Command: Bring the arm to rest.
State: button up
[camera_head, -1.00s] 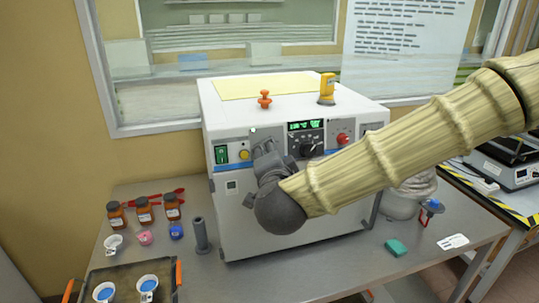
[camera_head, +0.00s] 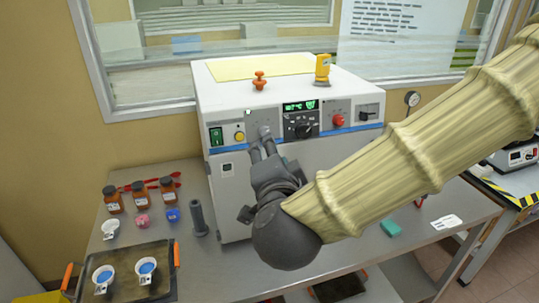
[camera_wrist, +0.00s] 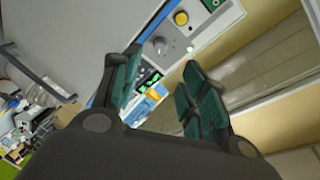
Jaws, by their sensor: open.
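My gripper (camera_head: 262,143) is in front of the white oven-like machine (camera_head: 290,80), with its fingers pointing toward the control panel. In the wrist view my gripper (camera_wrist: 160,85) has its two green-padded fingers apart, with nothing between them. Part of the panel shows past the fingers, with a yellow button (camera_wrist: 181,18) and a grey knob. My arm, in a pale ribbed sleeve, comes in from the right and hides the machine's lower right front.
A tray (camera_head: 128,258) with white cups stands at the front left. Brown bottles (camera_head: 138,194), small cups and a grey cylinder (camera_head: 197,216) stand left of the machine. A green block (camera_head: 390,229) lies on the right of the table. An orange knob (camera_head: 259,81) and a yellow device (camera_head: 322,69) sit on top.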

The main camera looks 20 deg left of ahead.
jog(key=s+d+f+n+g+h, duration=0.15)
jog(key=d+f, duration=0.25)
jog(key=f, duration=0.8)
jog(key=d+f+n+g, duration=0.1)
jog(key=d+f+g, duration=0.25)
jog(key=f, duration=0.85)
jog(key=d+f+n+g+h, duration=0.15)
jog(key=d+f, duration=0.35)
jog(key=f, duration=0.7)
jog(key=s+d+f+n+g+h, duration=0.3)
jog(key=s+d+f+g, duration=0.5)
jog(key=s+d+f, duration=1.5)
jog(key=shift+s+d+n+g, duration=0.15)
jog(key=shift+d+n+g, duration=0.2)
jog(key=shift+d, duration=0.75)
dwell(1.0)
